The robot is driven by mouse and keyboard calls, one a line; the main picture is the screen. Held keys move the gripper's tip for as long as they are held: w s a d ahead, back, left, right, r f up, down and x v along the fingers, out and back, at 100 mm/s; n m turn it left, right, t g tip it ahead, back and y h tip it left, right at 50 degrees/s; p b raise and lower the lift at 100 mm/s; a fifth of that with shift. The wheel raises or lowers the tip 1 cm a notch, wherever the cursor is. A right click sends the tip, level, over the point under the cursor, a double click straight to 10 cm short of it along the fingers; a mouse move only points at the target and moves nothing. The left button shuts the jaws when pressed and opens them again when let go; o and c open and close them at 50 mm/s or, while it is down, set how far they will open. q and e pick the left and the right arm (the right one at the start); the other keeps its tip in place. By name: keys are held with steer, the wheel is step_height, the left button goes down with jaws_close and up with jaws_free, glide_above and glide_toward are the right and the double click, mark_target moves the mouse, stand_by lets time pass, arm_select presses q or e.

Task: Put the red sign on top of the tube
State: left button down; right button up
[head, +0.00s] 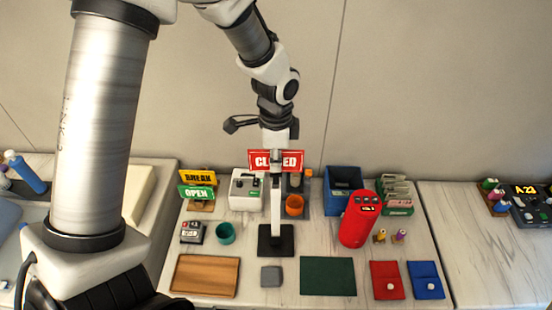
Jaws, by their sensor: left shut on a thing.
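The red sign (261,160) with white "CLOSED" lettering is upright, facing me, in the head view. Its middle letters are covered. My left gripper (277,152) is shut on the sign at its middle, with the arm reaching down from above. A pale upright tube (276,205) on a black square base (276,250) stands on the table directly below the sign in the picture. I cannot tell whether the sign touches the tube's top. My right gripper is not in view.
A holder with yellow and green signs (196,192) stands left. A white device (246,190), orange cup (294,206), blue bin (343,180) and red cylinder (357,222) stand close around. A wooden board (206,276), grey block (271,276) and green mat (327,276) lie in front.

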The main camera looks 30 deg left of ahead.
arm_select(q)
steer(key=shift+w+a+f, duration=0.15)
steer(key=shift+a+f, duration=0.05)
steer(key=shift+d, duration=0.1)
steer(key=shift+p, duration=0.35)
steer(key=shift+f, duration=0.4)
stand_by(0.5)
steer(key=shift+f, duration=0.15)
steer(key=shift+f, duration=0.35)
stand_by(0.5)
steer(key=shift+f, duration=0.6)
steer(key=shift+f+b, duration=0.1)
steer(key=shift+b, duration=0.2)
